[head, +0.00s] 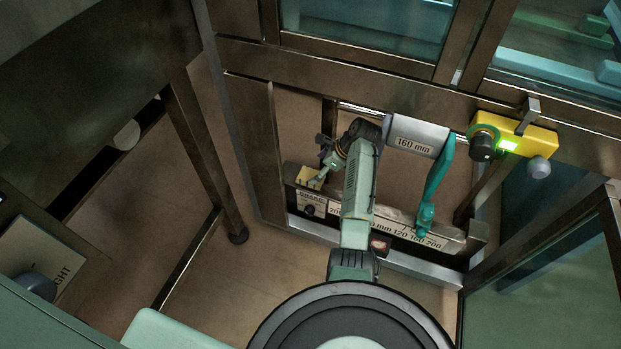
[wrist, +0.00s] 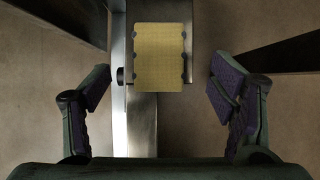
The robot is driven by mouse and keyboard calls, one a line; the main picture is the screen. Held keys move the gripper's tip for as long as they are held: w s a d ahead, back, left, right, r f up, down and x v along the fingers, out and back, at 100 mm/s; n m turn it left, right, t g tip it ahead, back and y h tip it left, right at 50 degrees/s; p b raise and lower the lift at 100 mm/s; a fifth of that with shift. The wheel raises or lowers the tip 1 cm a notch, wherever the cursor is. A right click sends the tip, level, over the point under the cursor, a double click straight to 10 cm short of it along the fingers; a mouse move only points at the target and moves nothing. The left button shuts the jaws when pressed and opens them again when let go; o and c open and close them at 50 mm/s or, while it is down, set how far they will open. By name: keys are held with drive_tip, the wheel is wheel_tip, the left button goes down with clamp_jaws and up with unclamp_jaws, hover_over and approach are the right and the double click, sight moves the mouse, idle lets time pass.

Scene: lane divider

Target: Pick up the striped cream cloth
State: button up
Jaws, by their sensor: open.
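I cannot make out a clearly striped cream cloth. A pale, uneven strip (head: 398,214) lies along the top of the metal rail in the head view; I cannot tell whether it is the cloth. My gripper (head: 326,165) is at the rail's left end, beside a small yellow block (head: 309,177). In the wrist view my gripper (wrist: 160,82) is open, with its two dark-padded fingers wide apart and nothing held. A flat yellow rectangle (wrist: 159,55) with dark spots along both sides lies beyond and between the fingers, apparently the same yellow block.
The rail (head: 345,227) carries number labels and a black knob. A teal lever (head: 436,185) hangs down to the rail's right part. A yellow box (head: 517,137) with a green light is at upper right. Dark metal posts (head: 205,150) and glass panels surround the space.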

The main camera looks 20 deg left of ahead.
sight(310, 175)
drive_tip(key=b+x, duration=0.1)
drive_tip(key=x, duration=0.4)
drive_tip(key=shift+c, duration=0.5)
drive_tip(key=c, duration=1.2)
drive_tip(key=shift+o, duration=0.2)
drive_tip(key=shift+r, duration=0.1)
drive_tip(key=shift+s+r+p, duration=0.1)
drive_tip(key=shift+r+p, duration=0.7)
drive_tip(key=shift+p, duration=0.25)
drive_tip(key=r+p, duration=0.1)
drive_tip(key=p, duration=0.1)
drive_tip(key=r+p, duration=0.2)
drive_tip(key=shift+s+d+p, duration=0.25)
drive_tip(key=shift+s+p, duration=0.15)
drive_tip(key=s+d+p, duration=0.8)
drive_tip(key=s+p, duration=0.4)
drive_tip(key=p, duration=0.2)
drive_tip(key=shift+s+r+p, duration=0.15)
drive_tip(key=shift+s+p, duration=0.15)
drive_tip(key=shift+s, duration=0.1)
